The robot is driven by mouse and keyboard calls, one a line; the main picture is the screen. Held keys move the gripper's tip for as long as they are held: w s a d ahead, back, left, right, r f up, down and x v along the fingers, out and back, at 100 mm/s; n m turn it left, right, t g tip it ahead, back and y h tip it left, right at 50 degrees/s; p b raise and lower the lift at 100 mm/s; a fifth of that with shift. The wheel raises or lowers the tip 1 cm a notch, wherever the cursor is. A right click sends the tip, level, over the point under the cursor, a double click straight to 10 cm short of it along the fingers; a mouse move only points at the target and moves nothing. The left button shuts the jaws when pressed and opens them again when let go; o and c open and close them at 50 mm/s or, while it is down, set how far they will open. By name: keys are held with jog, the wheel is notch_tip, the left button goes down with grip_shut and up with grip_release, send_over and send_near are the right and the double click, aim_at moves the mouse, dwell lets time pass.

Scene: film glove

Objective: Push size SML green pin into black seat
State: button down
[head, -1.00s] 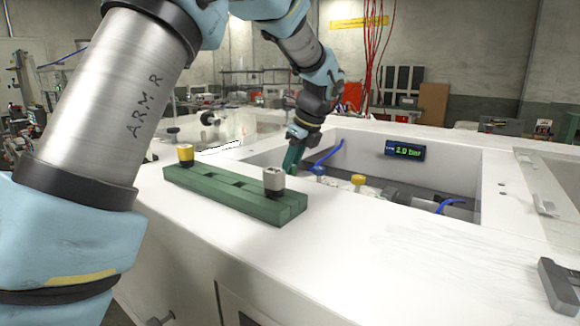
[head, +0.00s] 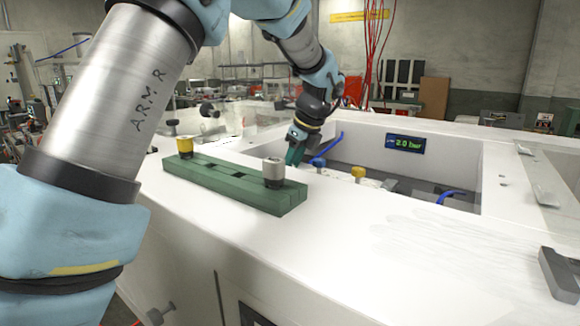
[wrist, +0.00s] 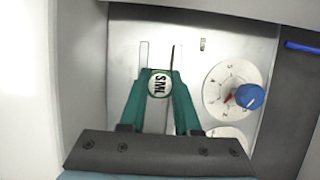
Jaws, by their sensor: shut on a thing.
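My gripper (wrist: 159,80) is shut on a round pin (wrist: 158,84), with its green fingers on both sides of it. The pin's pale top, marked SML, faces the camera inside a thin green rim. The pin is over a light metal panel (wrist: 125,42) with two narrow slots. I cannot see a black seat; the pin and fingers cover what lies beneath them. In the head view my gripper (head: 294,155) points down into the left end of a white recessed bay, and the pin cannot be made out.
A dial with a blue knob (wrist: 250,96) stands close right of the pin. The bay also holds a yellow knob (head: 358,173), blue hoses and a display (head: 405,143) reading 2.0 bar. A green rack (head: 235,190) with yellow-topped and grey-topped pins stands outside it on the white top.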

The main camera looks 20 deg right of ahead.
jog(key=shift+f, duration=0.15)
jog(key=c, duration=0.5)
grip_release()
jog(key=shift+c, duration=0.2)
jog(key=b+v, duration=0.2)
jog(key=v, duration=0.8)
jog(key=shift+s+r, duration=0.2)
jog(key=shift+r, duration=0.15)
